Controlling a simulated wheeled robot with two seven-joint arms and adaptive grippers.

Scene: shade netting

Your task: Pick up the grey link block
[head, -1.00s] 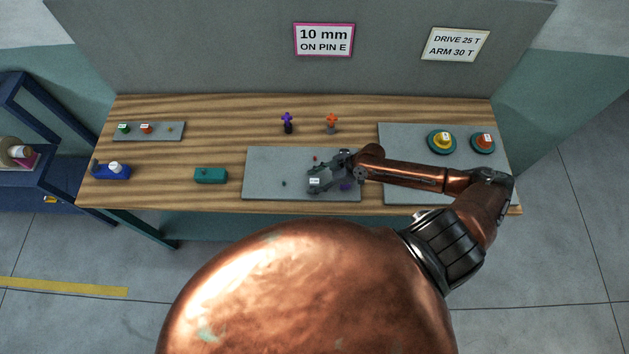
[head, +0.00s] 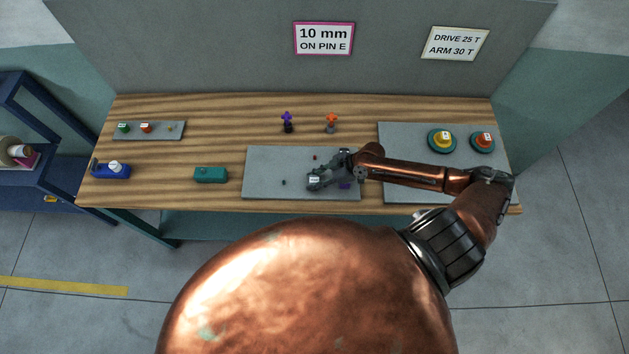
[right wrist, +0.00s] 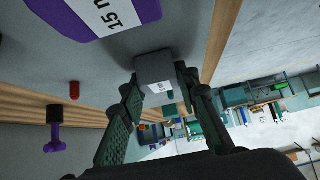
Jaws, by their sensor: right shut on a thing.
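The grey link block (right wrist: 155,68), with a white label on it, is between the two fingers of my right gripper (right wrist: 157,84) in the right wrist view. The fingers are shut on it from both sides. In the head view the right gripper (head: 322,178) is low over the grey mat in the middle of the bench, and the block's white label (head: 314,180) shows at its tip. I cannot tell whether the block still touches the mat. My left gripper is not in view.
A purple block (right wrist: 98,14) labelled 15 mm lies close to the held block. The grey mat (head: 265,188) also bears small red (head: 314,157) and dark (head: 284,182) pieces. Purple (head: 287,122) and orange (head: 332,122) knobbed pieces stand behind. A teal block (head: 210,175) is left.

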